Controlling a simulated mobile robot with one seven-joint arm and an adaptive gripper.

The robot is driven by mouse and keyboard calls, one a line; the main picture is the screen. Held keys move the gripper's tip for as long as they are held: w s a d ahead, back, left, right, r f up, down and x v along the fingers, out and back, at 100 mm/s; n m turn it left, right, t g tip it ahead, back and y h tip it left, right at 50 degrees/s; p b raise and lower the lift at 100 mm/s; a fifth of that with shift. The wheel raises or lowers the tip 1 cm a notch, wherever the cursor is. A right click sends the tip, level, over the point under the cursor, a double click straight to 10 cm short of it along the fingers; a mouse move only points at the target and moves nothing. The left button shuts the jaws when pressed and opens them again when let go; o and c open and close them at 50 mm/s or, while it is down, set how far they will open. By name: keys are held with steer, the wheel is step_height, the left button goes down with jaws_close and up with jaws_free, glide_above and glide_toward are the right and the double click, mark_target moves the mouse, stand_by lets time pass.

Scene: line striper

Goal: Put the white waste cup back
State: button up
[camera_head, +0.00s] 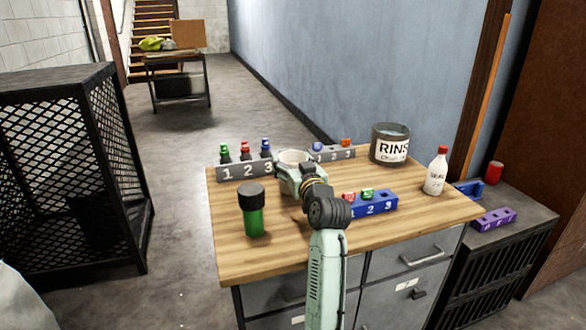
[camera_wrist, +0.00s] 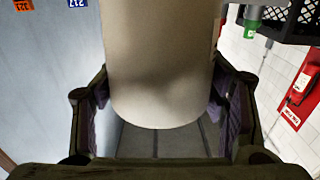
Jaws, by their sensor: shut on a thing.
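The white waste cup (camera_wrist: 160,70) fills the middle of the wrist view, pale and smooth-sided, between the two fingers of my gripper (camera_wrist: 158,105). My gripper is shut on it. In the head view the pale round top of the cup (camera_head: 294,156) shows at the far end of my gripper (camera_head: 289,178), near the back of the wooden worktop (camera_head: 245,262). My gripper and wrist hide the cup's lower part there, so I cannot tell whether it touches the worktop.
A grey numbered rack (camera_head: 237,172) with bottles is left of the cup; another grey rack (camera_head: 333,154) is behind right. A blue rack (camera_head: 372,205), RINSE pot (camera_head: 390,143) and white bottle (camera_head: 436,172) stand right. A green jar (camera_head: 252,212) stands front left. The front-left worktop is bare.

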steer(key=shift+f, duration=1.1)
steer(key=shift+f, duration=0.2)
steer(key=o, duration=1.7)
steer(key=shift+r, duration=0.1)
steer(key=b+v, duration=0.3)
steer(key=v, duration=0.9)
